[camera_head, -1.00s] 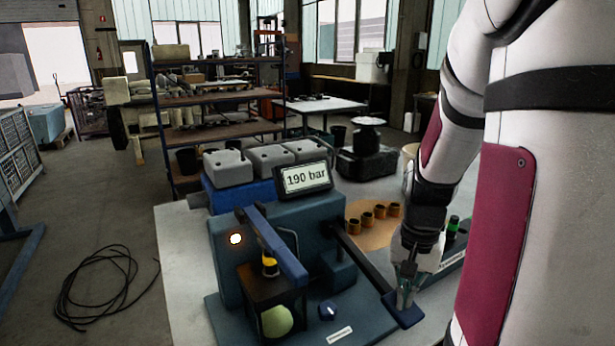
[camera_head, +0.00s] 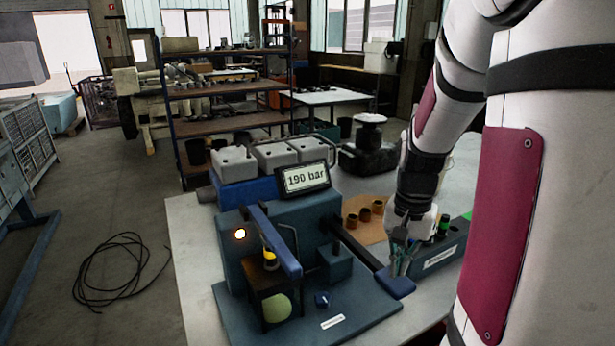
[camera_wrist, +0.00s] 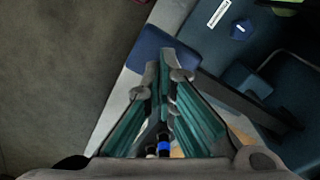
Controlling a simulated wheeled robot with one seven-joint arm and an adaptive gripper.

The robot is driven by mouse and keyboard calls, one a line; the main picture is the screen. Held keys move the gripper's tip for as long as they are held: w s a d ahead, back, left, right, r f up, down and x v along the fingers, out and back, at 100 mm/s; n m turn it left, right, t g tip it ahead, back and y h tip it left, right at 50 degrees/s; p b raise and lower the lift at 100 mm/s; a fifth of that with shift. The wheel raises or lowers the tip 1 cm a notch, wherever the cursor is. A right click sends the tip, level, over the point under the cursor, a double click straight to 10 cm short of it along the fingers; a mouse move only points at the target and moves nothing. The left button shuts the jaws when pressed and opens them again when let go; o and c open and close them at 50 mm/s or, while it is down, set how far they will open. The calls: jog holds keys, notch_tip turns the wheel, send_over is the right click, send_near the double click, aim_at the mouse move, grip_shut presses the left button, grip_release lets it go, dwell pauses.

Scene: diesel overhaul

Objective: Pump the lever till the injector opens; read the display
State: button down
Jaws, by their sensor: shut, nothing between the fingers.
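The injector tester (camera_head: 283,228) is a blue-green bench unit. Its display (camera_head: 306,178) reads 190 bar. The pump lever (camera_head: 362,255) slopes from the unit down to a blue end pad (camera_head: 396,285); the pad also shows in the wrist view (camera_wrist: 148,44). My gripper (camera_head: 400,266) is shut and empty, pointing down over the pad; in the wrist view its fingertips (camera_wrist: 166,66) overlap the pad, and I cannot tell whether they touch it. The injector (camera_head: 270,259), yellow and black, stands under a blue arm above a dark chamber, with a pale green round shape (camera_head: 277,307) low at its front.
A labelled tray (camera_head: 440,256) lies right of the lever, close to my gripper. A cable coil (camera_head: 118,270) lies on the floor at left. The near left bench strip (camera_head: 190,262) is clear.

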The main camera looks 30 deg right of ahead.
jog(key=shift+r+p, duration=1.35)
jog(key=shift+r, duration=0.7)
jog(key=m, duration=0.3)
jog(key=shift+r+m, duration=0.2)
jog(key=shift+m, duration=0.1)
jog(key=m, duration=0.3)
jog(key=m+b, duration=0.1)
jog(key=m, duration=0.1)
jog(key=shift+w+r, duration=0.15)
jog(key=shift+r, duration=0.2)
jog(key=shift+f+m+b, duration=0.75)
jog(key=shift+f+m, duration=0.15)
jog(key=shift+m, duration=0.65)
jog(key=shift+f+m+b, duration=0.75)
jog(key=shift+f+m, duration=0.1)
jog(key=shift+m, duration=0.75)
jog(key=shift+f+m+b, duration=0.75)
jog(key=shift+f+m, duration=0.15)
jog(key=shift+m, duration=0.65)
